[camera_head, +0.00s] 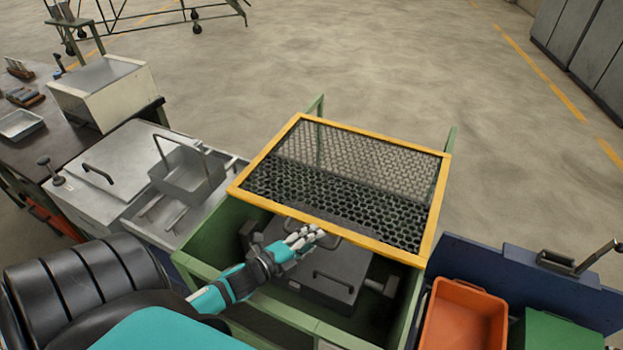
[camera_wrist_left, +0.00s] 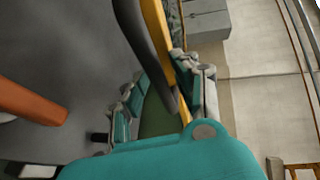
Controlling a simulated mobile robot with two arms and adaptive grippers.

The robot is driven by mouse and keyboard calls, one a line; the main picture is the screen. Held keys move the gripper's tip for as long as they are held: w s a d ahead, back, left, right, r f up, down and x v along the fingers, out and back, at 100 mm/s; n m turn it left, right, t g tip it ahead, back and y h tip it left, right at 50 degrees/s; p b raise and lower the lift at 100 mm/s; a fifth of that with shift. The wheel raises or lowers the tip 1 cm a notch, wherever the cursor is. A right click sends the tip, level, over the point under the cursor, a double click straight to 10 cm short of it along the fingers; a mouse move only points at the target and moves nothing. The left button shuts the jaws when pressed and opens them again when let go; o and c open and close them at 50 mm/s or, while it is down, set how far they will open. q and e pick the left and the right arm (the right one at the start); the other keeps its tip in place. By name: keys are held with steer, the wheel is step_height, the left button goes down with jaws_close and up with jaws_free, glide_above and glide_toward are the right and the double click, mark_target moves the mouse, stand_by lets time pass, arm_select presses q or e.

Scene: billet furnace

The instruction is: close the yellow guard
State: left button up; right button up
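The yellow guard (camera_head: 432,215) is a yellow frame with dark mesh, held above a green box (camera_head: 208,240). The box interior shows below the guard's near edge, so the guard stands raised. My left gripper (camera_head: 307,238) is at the guard's near edge, around its middle. In the left wrist view, the left gripper (camera_wrist_left: 163,92) has its fingers apart, with a dark curved bar, which looks like the guard's handle (camera_wrist_left: 150,50), and the yellow frame (camera_wrist_left: 160,30) between them. I cannot tell whether the fingers touch the bar. My right gripper is not in view.
Inside the green box sits a dark block with a handle (camera_head: 325,270). An orange bin (camera_head: 465,318) and a blue panel (camera_head: 500,265) stand to the right. A metal basket (camera_head: 187,175) and a grey lidded box (camera_head: 110,180) stand to the left.

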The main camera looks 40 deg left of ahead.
arm_select(q)
steer(key=shift+o, duration=0.2)
steer(key=shift+s, duration=0.1)
steer(key=v, duration=1.1)
steer(key=shift+s, duration=0.35)
steer(key=shift+a+r, duration=0.1)
steer(key=shift+a, duration=0.05)
steer(key=shift+c, duration=0.4)
